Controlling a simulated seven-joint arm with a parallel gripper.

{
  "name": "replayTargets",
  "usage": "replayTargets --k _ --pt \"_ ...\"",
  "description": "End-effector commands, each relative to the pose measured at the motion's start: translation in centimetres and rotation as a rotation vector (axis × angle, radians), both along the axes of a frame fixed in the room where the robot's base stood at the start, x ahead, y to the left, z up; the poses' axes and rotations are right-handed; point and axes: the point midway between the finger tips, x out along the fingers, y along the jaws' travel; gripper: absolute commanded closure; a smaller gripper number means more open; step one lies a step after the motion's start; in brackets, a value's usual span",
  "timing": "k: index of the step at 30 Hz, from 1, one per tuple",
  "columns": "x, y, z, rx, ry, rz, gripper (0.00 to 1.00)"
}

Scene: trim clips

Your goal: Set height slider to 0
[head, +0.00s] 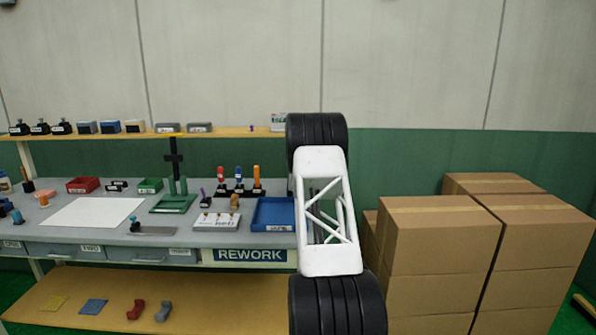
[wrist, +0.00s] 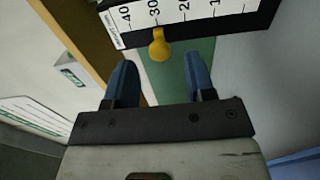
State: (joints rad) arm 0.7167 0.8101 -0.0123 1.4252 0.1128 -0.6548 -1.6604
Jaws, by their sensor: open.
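The height slider's white scale (wrist: 200,10) crosses the top of the wrist view on a black-edged panel. Its marks read 40, 30, 20 and part of a 1 from left to right; the zero end is out of view. The yellow slider knob (wrist: 159,46) sits below the scale at about the 30 mark. My gripper (wrist: 159,76) has its two blue fingers apart, one to each side of the knob's line. In the head view, my arm hides the gripper and I cannot make out the slider.
A wooden board edge (wrist: 82,45) runs close to the left finger's side in the wrist view. In the head view, the bench holds a blue tray (head: 273,214), upright handled tools and a white sheet (head: 93,212). Cardboard boxes (head: 440,240) stand at right.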

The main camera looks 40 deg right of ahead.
Motion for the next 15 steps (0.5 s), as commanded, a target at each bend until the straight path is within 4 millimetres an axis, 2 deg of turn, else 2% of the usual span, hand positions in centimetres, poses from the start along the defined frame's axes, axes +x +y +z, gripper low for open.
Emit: replayTargets --k 15 --pt "2.6 -2.7 0.0 -0.001 -0.001 0.0 0.5"
